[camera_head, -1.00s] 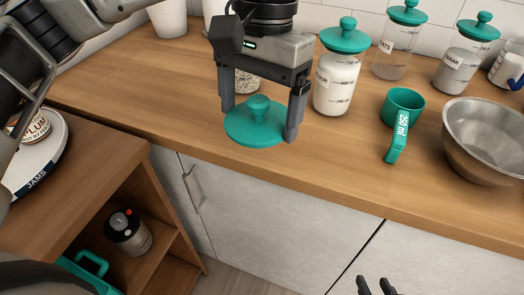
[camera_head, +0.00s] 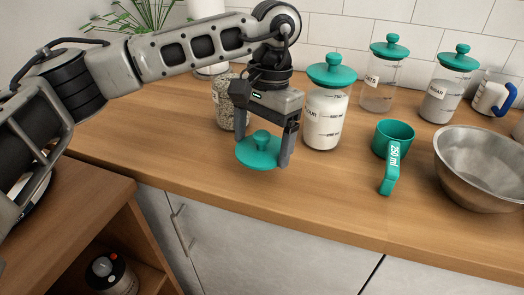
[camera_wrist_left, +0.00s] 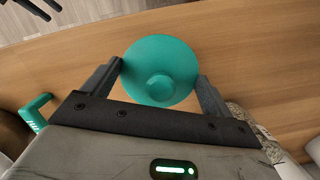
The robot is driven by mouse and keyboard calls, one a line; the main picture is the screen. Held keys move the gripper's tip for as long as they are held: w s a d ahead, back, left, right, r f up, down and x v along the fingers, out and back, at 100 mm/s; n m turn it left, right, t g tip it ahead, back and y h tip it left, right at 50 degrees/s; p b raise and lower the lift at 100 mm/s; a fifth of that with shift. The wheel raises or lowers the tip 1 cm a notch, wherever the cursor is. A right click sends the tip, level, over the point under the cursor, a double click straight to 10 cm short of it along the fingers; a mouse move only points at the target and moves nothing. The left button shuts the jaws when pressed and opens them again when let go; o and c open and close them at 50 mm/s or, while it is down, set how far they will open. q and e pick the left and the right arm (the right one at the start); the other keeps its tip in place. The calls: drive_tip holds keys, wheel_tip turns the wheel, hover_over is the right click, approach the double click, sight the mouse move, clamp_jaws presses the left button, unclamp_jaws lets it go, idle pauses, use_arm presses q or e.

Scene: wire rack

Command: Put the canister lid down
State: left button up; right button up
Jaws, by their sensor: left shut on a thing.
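The teal canister lid (camera_head: 258,152), a round disc with a knob on top, is between the fingers of my left gripper (camera_head: 263,148). The gripper points down and is shut on the lid's rim from both sides. The lid is level, knob up, over the wooden counter (camera_head: 330,195); I cannot tell whether it touches the wood. The left wrist view shows the lid (camera_wrist_left: 160,70) with a finger on each side. An open glass canister of grains (camera_head: 222,103) stands just behind the gripper, partly hidden. Dark prongs, probably my right gripper (camera_wrist_left: 35,8), show at the wrist view's top left.
A lidded flour canister (camera_head: 326,118) stands right of the gripper. A teal measuring cup (camera_head: 393,140) and a steel bowl (camera_head: 485,165) are further right. More lidded canisters (camera_head: 380,92) stand behind. The counter in front of the lid and measuring cup is clear.

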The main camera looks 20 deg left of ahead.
sight(262, 155)
use_arm(q)
drive_tip(key=shift+w+f, duration=0.35)
drive_tip(key=shift+f, duration=0.1)
drive_tip(key=shift+w+a+f+p, duration=0.1)
drive_tip(key=shift+f+p, duration=0.3)
drive_tip(key=shift+f, duration=1.25)
drive_tip(key=shift+f, duration=0.25)
drive_tip(key=o, duration=1.3)
drive_tip(key=shift+r, duration=0.1)
